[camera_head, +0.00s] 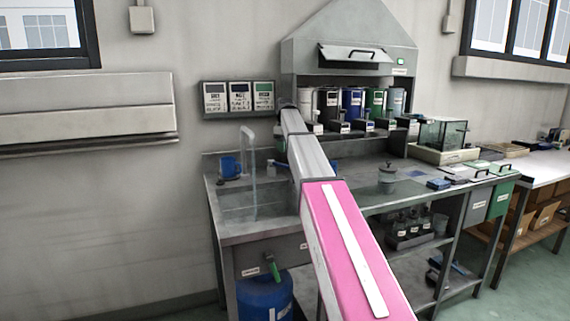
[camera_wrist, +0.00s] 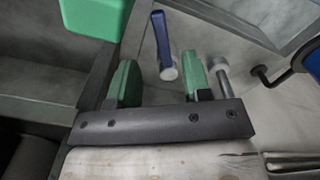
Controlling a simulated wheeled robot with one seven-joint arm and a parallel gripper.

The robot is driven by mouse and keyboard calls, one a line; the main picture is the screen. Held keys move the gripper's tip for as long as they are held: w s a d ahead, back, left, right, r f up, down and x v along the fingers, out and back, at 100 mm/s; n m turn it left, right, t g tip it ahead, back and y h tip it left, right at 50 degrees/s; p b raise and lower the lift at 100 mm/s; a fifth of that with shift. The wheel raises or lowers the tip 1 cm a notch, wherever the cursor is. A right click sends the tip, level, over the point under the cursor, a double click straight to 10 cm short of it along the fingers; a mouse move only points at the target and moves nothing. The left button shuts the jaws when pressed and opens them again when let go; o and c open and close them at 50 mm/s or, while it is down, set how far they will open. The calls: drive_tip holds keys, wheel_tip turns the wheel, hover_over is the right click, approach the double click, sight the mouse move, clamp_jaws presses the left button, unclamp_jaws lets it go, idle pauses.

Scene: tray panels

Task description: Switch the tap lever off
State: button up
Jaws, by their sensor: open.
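The tap's pale curved spout (camera_head: 248,135) stands at the sink (camera_head: 236,212) on the left of the bench. A pale, see-through column like running water drops from its tip. In the wrist view, a blue lever (camera_wrist: 160,33) with a round grey end lies ahead of and between my gripper's fingers; I take it for the tap lever. My gripper (camera_wrist: 161,82) has two green fingers, which are apart with nothing held between them. I cannot tell whether either finger touches the lever.
A grey rod-like part (camera_wrist: 222,72) is close to the right finger. Several canisters (camera_head: 352,103) line the back shelf.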

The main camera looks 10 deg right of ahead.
sight(279, 164)
wheel_tip(279, 164, down, 8)
drive_tip(key=shift+r, duration=0.25)
clamp_jaws()
